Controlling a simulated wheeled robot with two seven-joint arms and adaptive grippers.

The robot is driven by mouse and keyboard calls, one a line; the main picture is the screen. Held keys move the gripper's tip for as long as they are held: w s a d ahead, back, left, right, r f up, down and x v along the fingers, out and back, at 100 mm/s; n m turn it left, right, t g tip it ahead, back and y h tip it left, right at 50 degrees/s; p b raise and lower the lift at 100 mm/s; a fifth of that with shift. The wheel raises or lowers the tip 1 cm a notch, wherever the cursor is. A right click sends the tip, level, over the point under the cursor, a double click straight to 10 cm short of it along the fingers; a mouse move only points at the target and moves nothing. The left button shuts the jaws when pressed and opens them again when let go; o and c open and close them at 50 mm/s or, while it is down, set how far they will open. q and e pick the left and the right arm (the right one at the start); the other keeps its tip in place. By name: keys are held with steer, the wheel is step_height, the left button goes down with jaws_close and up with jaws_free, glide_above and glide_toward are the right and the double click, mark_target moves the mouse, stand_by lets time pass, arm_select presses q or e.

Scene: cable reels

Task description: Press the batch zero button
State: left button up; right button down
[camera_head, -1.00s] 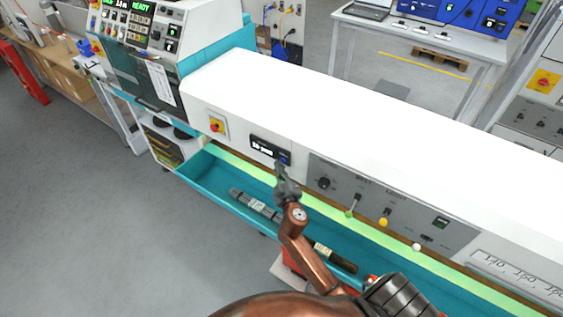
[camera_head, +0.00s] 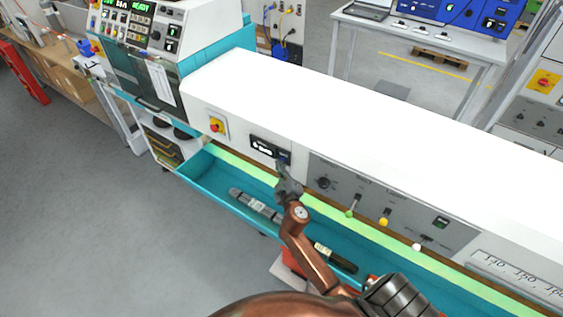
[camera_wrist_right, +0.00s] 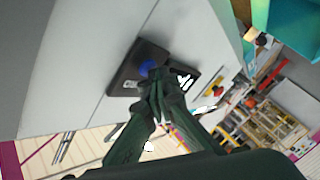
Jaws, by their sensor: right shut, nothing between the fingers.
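A small black counter unit (camera_head: 262,147) with a lit display sits on the white front face of the machine. A blue button (camera_wrist_right: 147,67) shows on this dark unit in the wrist view; I take it to be the batch zero button. My right gripper (camera_head: 283,167) is shut and empty, with its tips at the right end of the counter unit. In the wrist view the fingertips (camera_wrist_right: 157,76) overlap the edge of the blue button. I cannot tell whether they touch it or press it in. My left gripper is not in view.
A red and yellow switch (camera_head: 217,125) is left of the counter. A grey panel (camera_head: 330,185) with a knob and levers is to the right. A teal trough (camera_head: 215,178) below holds a grey bar-like part (camera_head: 255,205) and a dark one (camera_head: 337,259).

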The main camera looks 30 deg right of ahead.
stand_by(0.3)
steer(key=shift+s+a, duration=0.35)
steer(key=shift+a, duration=0.4)
steer(key=shift+s+a+b, duration=0.15)
steer(key=shift+s+a, duration=0.15)
steer(key=shift+a, duration=0.5)
steer(key=shift+s+a+b, duration=0.2)
steer(key=shift+s+a, duration=0.15)
steer(key=shift+a, duration=0.4)
steer(key=shift+s+a+b, duration=0.15)
steer(key=shift+s+a, duration=0.15)
steer(key=shift+a, duration=0.5)
